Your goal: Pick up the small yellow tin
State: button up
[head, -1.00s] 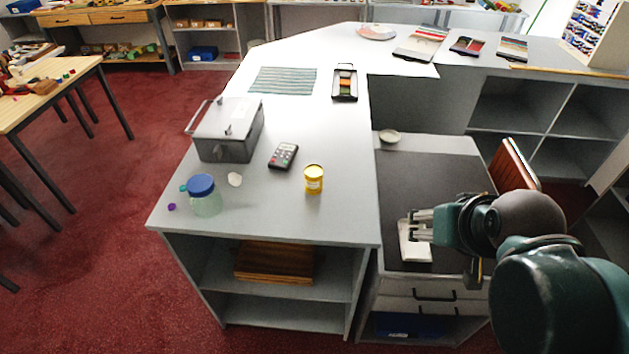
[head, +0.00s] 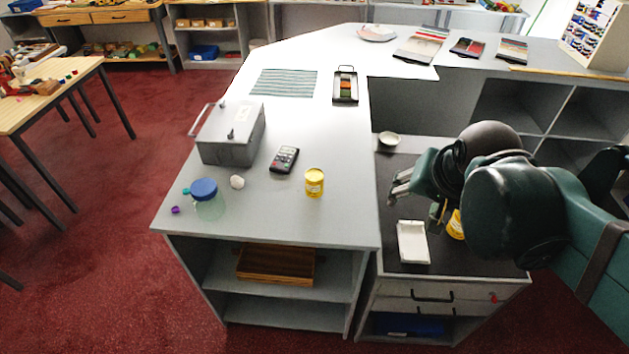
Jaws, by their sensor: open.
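A yellow tin (head: 314,183) with a pale label stands upright on the grey counter, near its right edge. A second yellow tin (head: 455,225) stands on the dark mat to the right, partly hidden behind my arm. I cannot tell which tin is smaller. My gripper (head: 397,190) is open and empty, above the left part of the dark mat. It is to the right of the counter tin and apart from both tins.
A white dish (head: 413,242) lies on the dark mat (head: 388,253) below my gripper; a small bowl (head: 389,140) sits behind. On the counter are a blue-lidded jar (head: 205,198), a remote-like device (head: 284,159) and a grey metal box (head: 230,135).

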jog(key=w+a+r+m+g+p, duration=0.1)
jog(key=w+a+m+g+p, duration=0.15)
jog(key=w+a+m, duration=0.35)
jog(key=m+g+p, duration=0.3)
jog(key=m+p, duration=0.5)
send_near(315, 174)
jog(key=shift+h, duration=0.3)
notch_tip(315, 174, down, 5)
jog(key=shift+w+f, duration=0.1)
jog(key=shift+f, duration=0.15)
jog(key=shift+w+a+f+p, duration=0.1)
jog(key=shift+a+f+p, duration=0.2)
jog(key=shift+f, duration=0.1)
jog(key=shift+f, duration=1.3)
jog(key=shift+f, duration=0.15)
